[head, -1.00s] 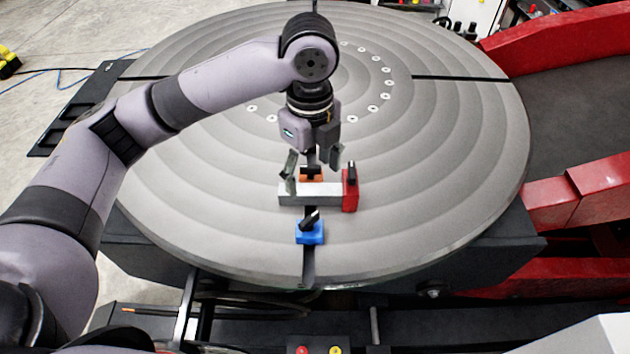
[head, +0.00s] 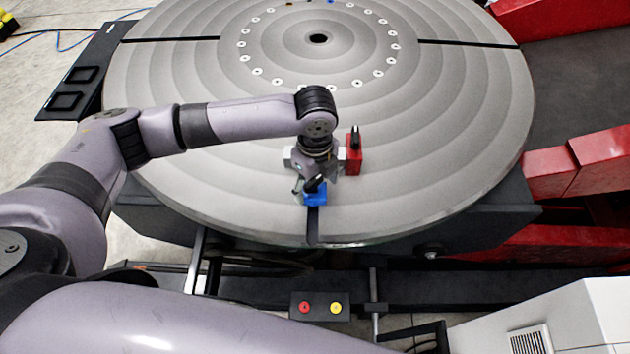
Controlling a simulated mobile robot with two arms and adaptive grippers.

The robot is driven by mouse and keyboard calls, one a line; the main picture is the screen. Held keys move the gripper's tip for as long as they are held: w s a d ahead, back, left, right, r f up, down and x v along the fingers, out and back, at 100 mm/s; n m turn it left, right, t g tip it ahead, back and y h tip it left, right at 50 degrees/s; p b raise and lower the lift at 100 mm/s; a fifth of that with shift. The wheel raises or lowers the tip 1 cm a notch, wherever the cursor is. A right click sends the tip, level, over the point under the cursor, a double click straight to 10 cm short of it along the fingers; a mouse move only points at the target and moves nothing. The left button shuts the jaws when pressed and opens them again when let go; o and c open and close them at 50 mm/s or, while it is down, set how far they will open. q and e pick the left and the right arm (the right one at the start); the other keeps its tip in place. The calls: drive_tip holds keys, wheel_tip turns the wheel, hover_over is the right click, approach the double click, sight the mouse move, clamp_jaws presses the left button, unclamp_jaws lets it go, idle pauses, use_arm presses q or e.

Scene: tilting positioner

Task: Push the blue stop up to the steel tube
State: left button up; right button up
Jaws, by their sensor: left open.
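The blue stop (head: 316,198) sits in the dark slot near the front edge of the round table, its black handle on top. My left gripper (head: 308,186) is low, pointing down right behind the blue stop; I cannot tell whether it touches it. Its fingers are mostly hidden by the wrist and the stop's handle. The steel tube (head: 289,154) lies just behind, mostly covered by my left wrist, with only its left end clearly showing. The red stop (head: 354,160) stands at the tube's right end. The orange piece behind the tube is hidden. My right gripper is not in view.
The grey round table (head: 440,150) has wide bare room on both sides. The slot (head: 313,225) runs on from the blue stop to the front rim. A small box with red and yellow buttons (head: 320,307) is below the front edge. Red frame parts (head: 580,165) stand at the right.

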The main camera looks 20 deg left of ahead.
use_arm(q)
drive_tip(key=shift+f, duration=0.15)
drive_tip(key=shift+s, duration=0.1)
drive_tip(key=shift+c, duration=0.2)
clamp_jaws()
idle(0.6)
